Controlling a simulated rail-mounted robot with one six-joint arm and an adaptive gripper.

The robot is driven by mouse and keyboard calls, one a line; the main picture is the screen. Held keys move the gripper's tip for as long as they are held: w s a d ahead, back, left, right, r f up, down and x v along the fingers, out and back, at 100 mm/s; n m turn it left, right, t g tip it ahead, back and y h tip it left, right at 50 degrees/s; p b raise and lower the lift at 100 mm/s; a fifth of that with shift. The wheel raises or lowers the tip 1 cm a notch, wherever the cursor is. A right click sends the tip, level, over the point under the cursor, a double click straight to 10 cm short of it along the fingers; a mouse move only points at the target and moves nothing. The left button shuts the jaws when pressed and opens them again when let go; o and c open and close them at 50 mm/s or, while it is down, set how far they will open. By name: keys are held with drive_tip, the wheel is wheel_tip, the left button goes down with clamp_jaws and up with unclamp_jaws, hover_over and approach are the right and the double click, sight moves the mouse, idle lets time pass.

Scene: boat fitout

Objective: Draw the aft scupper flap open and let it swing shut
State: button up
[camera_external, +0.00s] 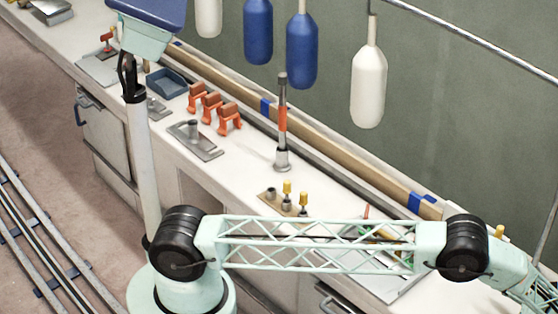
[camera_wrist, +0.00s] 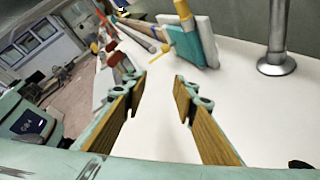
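I cannot make out the aft scupper flap for certain in either view. My gripper (camera_wrist: 161,85) shows in the wrist view with its two wood-faced fingers apart. Nothing is between the fingers, and the white bench top (camera_wrist: 158,125) lies beyond them. In the camera_external view my arm runs off the lower right edge, so my gripper is out of that picture.
In the wrist view a teal block (camera_wrist: 193,44) and a metal post (camera_wrist: 278,50) stand ahead and to the right. In the camera_external view the bench holds orange clamps (camera_external: 212,103), an orange-banded post (camera_external: 282,120) and yellow-topped fittings (camera_external: 287,190). Fenders (camera_external: 369,88) hang above.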

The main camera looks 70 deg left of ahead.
drive_tip(key=s+a+r+n+h, duration=0.2)
drive_tip(key=a+r+n, duration=0.15)
drive_tip(key=r, duration=0.65)
drive_tip(key=s+a+r+n+h, duration=0.25)
drive_tip(key=a+r, duration=0.25)
drive_tip(key=r, duration=0.6)
drive_tip(key=s+a+r+n+h, duration=0.2)
drive_tip(key=s+a+r, duration=0.2)
drive_tip(key=s+r, duration=0.35)
drive_tip(key=s+a+r+n+h, duration=0.2)
drive_tip(key=s+a+r+n, duration=0.1)
drive_tip(key=s+r, duration=0.45)
drive_tip(key=s+a+r+n+t+h, duration=0.1)
drive_tip(key=s+a+r+n+h, duration=0.2)
drive_tip(key=s, duration=0.7)
drive_tip(key=s+a+r+n+t, duration=0.1)
drive_tip(key=s+r+n+t, duration=0.3)
drive_tip(key=s, duration=0.7)
drive_tip(key=s+f+n+h, duration=0.1)
drive_tip(key=s+n, duration=0.1)
drive_tip(key=s, duration=0.8)
drive_tip(key=s+d+f+n+t+h, duration=0.1)
drive_tip(key=s+n, duration=0.2)
drive_tip(key=s, duration=0.7)
drive_tip(key=shift+s+d, duration=0.15)
drive_tip(key=shift+s, duration=0.25)
drive_tip(key=shift+h, duration=0.25)
